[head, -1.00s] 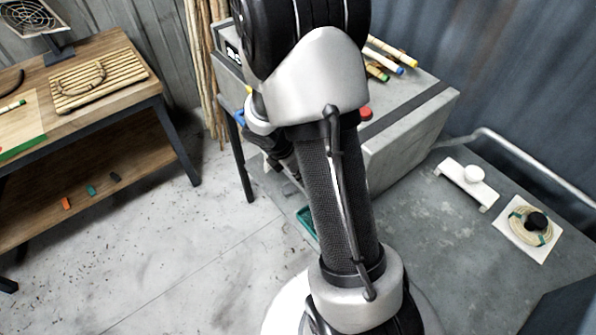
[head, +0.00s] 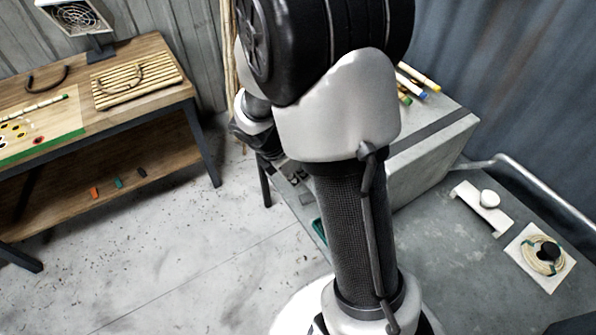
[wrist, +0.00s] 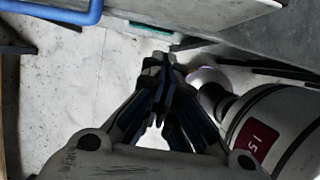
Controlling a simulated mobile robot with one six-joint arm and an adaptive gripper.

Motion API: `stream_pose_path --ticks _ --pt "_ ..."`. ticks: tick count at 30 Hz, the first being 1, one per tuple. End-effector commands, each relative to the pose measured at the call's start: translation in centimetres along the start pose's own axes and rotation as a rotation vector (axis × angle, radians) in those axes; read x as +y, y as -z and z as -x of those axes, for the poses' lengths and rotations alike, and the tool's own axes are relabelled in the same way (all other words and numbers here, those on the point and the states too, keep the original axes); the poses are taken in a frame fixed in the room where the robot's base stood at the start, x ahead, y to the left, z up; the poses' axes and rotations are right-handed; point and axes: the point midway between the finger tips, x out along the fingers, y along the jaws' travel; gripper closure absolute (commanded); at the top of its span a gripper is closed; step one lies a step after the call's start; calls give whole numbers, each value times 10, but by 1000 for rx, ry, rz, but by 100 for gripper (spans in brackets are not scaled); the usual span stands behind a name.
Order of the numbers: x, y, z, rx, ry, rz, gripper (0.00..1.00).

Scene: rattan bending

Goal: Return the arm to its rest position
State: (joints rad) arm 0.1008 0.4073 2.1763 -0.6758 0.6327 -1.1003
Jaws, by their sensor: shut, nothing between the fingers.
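My gripper (wrist: 160,66) shows in the wrist view with its fingertips together and nothing between them. It hangs over pale floor, beside my own arm. In the head view my arm rises through the middle of the picture and its upper part bends over. Part of the wrist shows left of the arm, and the fingertips cannot be made out there.
A wooden workbench (head: 150,55) stands at the left with a slatted mat (head: 135,82). A grey box (head: 432,150) with coloured-tip rods (head: 418,78) stands behind my arm. A grey table (head: 440,235) at right holds a coil (head: 541,255). Floor between is open.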

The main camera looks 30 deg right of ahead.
Motion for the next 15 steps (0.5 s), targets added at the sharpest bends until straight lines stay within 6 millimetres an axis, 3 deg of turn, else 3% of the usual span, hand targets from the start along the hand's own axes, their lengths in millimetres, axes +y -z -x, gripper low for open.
stream_pose_path --ticks 10,15 --pt "-1 -1 10 3 -9 -36 100" --pt "-16 -2 50 38 -59 -289 100"
